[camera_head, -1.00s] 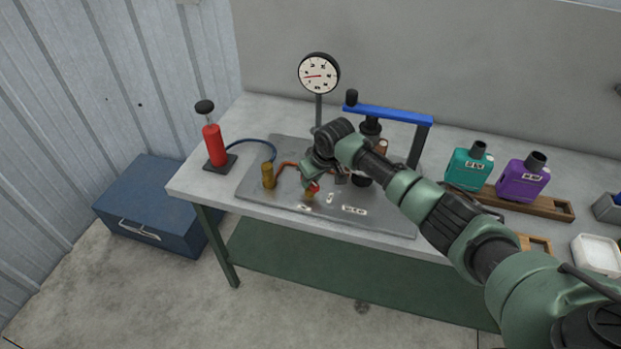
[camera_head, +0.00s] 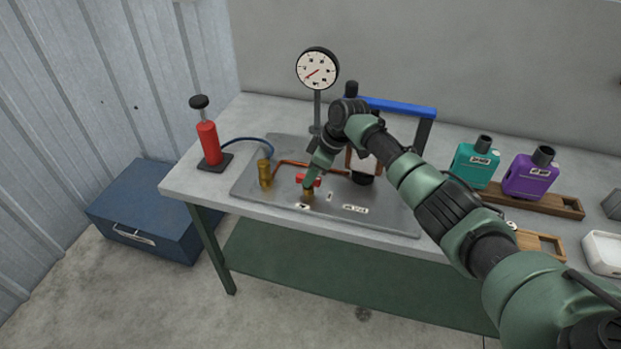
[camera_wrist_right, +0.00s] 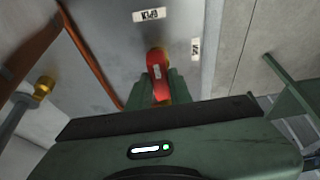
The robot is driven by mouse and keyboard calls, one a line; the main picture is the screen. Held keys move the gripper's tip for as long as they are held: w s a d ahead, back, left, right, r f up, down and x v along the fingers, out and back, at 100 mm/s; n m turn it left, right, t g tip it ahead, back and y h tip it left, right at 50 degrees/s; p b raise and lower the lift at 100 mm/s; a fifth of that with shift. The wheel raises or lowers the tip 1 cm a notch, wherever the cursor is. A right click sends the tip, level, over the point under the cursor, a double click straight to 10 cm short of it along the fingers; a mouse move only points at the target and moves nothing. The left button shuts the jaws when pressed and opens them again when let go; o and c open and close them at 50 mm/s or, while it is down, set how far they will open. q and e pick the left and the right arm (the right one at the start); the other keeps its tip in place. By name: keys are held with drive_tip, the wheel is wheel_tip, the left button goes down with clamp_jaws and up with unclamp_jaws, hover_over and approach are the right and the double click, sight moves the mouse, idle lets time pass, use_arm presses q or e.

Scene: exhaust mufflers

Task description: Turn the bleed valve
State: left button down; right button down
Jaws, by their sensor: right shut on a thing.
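The bleed valve is a brass fitting (camera_head: 308,193) with a red lever handle (camera_head: 313,181), on the front part of the grey metal plate (camera_head: 270,202). In the right wrist view the red handle (camera_wrist_right: 157,75) sits between the green fingers. My right gripper (camera_head: 310,178) is shut on this handle, reaching down from above; its fingers hide part of it. A copper pipe (camera_head: 291,163) runs on the plate behind the valve. The round gauge (camera_head: 317,69) stands behind, its red needle pointing to the lower left. My left gripper is not in view.
A red hand pump (camera_head: 208,143) with a blue hose stands at the left. A brass fitting (camera_head: 264,174) is left of the valve. A blue-handled frame (camera_head: 396,107) stands behind my arm. Teal (camera_head: 474,163) and purple (camera_head: 529,173) bottles stand at the right.

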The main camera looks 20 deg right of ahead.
idle(0.4)
drive_tip(key=c, duration=1.3)
unclamp_jaws()
drive_tip(key=shift+r, duration=0.1)
drive_tip(key=b+v, duration=0.1)
drive_tip(key=v, duration=0.6)
drive_tip(key=shift+d+r, duration=0.1)
drive_tip(key=shift+r, duration=0.2)
